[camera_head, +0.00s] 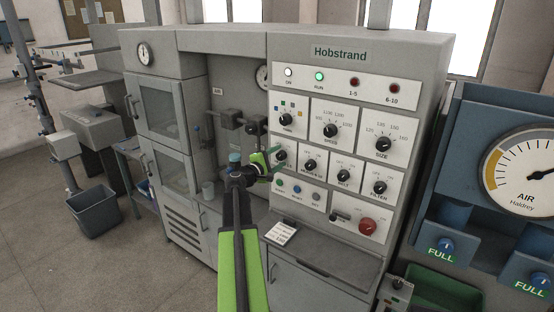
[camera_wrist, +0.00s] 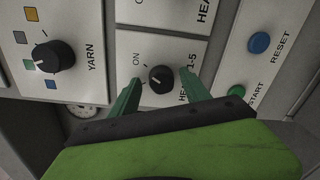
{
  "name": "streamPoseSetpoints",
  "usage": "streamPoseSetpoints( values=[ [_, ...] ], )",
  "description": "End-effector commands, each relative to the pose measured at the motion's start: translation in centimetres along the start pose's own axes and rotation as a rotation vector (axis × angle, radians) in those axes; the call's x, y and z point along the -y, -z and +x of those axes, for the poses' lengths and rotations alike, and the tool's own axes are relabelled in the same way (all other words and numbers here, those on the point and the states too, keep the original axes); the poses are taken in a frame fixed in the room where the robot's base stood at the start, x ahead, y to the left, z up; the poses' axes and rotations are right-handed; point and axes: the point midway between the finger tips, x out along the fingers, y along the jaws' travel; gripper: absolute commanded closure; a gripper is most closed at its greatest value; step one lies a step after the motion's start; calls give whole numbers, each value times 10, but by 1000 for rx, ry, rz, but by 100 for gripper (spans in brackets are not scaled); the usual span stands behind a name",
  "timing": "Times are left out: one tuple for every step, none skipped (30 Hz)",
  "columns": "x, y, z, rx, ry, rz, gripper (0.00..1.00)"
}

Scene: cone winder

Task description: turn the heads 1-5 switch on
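The heads 1-5 switch (camera_wrist: 161,79) is a round black knob on a white plate, with ON printed at its upper left in the wrist view. The OFF mark is hidden behind a finger. I cannot tell for sure where the knob's pointer stands. My gripper (camera_wrist: 160,86) is open, with one green finger on each side of the knob and gaps between. I cannot tell how far the tips are from the panel. In the head view the switch (camera_head: 281,154) is partly hidden by my gripper (camera_head: 268,164). The 1-5 lamp (camera_head: 355,82) is dark red.
The YARN knob (camera_wrist: 54,57) is to the left in the wrist view; the blue RESET button (camera_wrist: 259,43) and green START button (camera_wrist: 237,91) are to the right. A narrow shelf (camera_head: 330,262) juts out below the panel. The RUN lamp (camera_head: 319,76) glows green.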

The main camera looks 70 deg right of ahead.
Motion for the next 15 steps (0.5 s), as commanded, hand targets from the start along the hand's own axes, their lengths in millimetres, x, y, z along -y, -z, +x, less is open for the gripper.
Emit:
streamPoseSetpoints(
  values=[
    [0, 0, 0, 1, 1, 0, 45],
    [1, 0, 0, 1, 1, 0, 45],
    [1, 0, 0, 1, 1, 0, 45],
    [1, 0, 0, 1, 1, 0, 45],
    [1, -1, -1, 1, 1, 0, 45],
    [1, -1, -4, 1, 1, 1, 45],
    [1, -1, -7, 0, 1, 1, 45],
    [1, -1, -11, 0, 1, 1, 45],
    [1, -1, -18, -1, 1, 1, 45],
    [1, -2, -25, -1, 1, 1, 45],
    [1, -2, -32, -1, 1, 1, 45],
    [1, -2, -44, -2, 0, 0, 45],
    [1, -2, -52, -2, 0, 0, 45],
    [1, -2, -61, -2, 0, 0, 45],
    [1, -2, -73, -3, 0, 0, 45]
  ],
)
